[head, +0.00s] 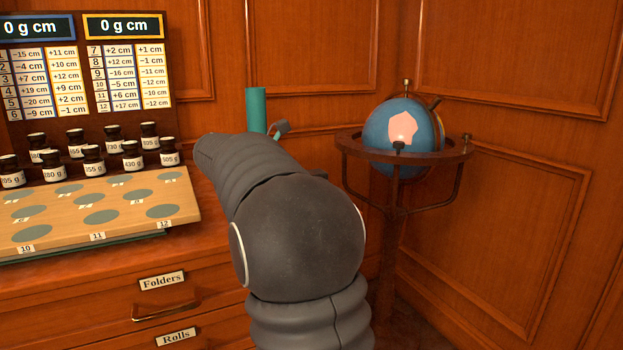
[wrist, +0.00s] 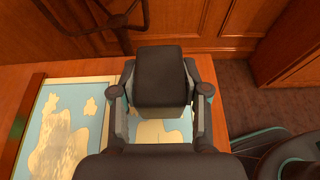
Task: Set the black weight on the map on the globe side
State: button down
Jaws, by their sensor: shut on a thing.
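The black weight (wrist: 160,78) is a dark block in the wrist view. My gripper (wrist: 160,97) is shut on it, with one finger on each side. The map (wrist: 60,125) is light blue with yellowish land shapes and lies flat on the wooden desk top. Part of it shows below the weight, between the fingers. I cannot tell whether the weight touches the map. The globe (head: 403,137) is blue with a pink patch and sits in a wooden stand at the right in the head view. There my arm hides the gripper, weight and map.
A sloped board (head: 95,213) with grey discs, several dark labelled jars (head: 92,160) and number charts stand at the left. A teal upright cylinder (head: 256,110) shows behind my arm. A wooden strip (wrist: 28,125) borders the map's left. The globe stand's dark legs (wrist: 118,22) are beyond the desk edge.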

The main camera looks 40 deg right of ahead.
jog(key=c, duration=0.7)
grip_release()
jog(key=shift+o, duration=1.1)
jog(key=shift+f, duration=0.1)
jog(key=shift+f, duration=0.1)
jog(key=v, duration=1.2)
jog(key=shift+r, duration=0.2)
